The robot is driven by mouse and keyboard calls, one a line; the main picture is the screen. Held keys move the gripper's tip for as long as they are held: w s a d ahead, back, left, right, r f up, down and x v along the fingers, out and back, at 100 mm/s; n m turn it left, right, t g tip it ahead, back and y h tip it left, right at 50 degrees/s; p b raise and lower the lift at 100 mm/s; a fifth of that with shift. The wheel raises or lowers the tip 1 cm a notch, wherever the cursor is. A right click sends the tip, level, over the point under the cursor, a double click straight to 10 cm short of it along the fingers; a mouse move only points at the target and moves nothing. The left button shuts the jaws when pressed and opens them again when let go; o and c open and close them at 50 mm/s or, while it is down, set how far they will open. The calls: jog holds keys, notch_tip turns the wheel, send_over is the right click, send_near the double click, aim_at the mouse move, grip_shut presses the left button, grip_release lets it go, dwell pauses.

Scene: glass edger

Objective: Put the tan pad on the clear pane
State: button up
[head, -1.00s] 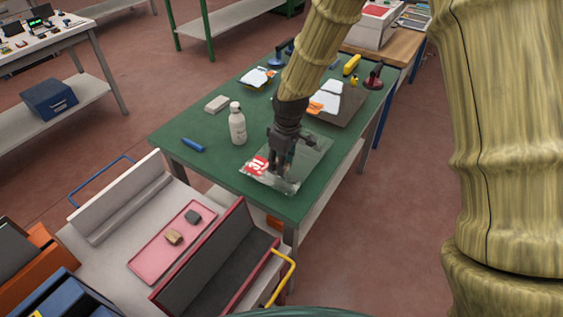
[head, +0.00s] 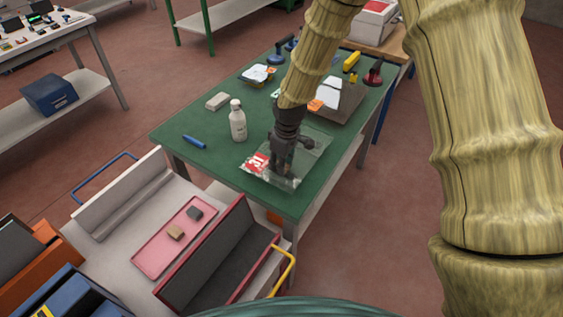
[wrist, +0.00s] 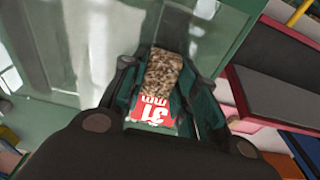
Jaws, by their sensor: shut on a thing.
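The clear pane (head: 312,147) lies flat on the green table and carries a red and white label (head: 257,162). The label, reading "31 mm", also shows in the wrist view (wrist: 152,108). My gripper (head: 282,172) is over the pane, pointing down, beside the label. In the wrist view my gripper (wrist: 160,82) is shut on a speckled tan pad (wrist: 164,70), which sits between the fingers over the pane and label. I cannot tell whether the pad touches the pane. In the head view the gripper hides the pad.
A white bottle (head: 237,122), a blue marker (head: 194,142) and a pale block (head: 217,101) stand left of the pane. A pink tray (head: 152,262) holds a brown block (head: 175,232) and a dark grey block (head: 195,213).

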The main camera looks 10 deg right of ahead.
jog(key=shift+f, duration=0.15)
jog(key=o, duration=0.7)
jog(key=shift+c, duration=0.2)
jog(key=shift+r, duration=0.2)
notch_tip(320, 180, up, 12)
jog(key=s+d+b, duration=0.1)
jog(key=b, duration=0.1)
jog(key=shift+b, duration=0.4)
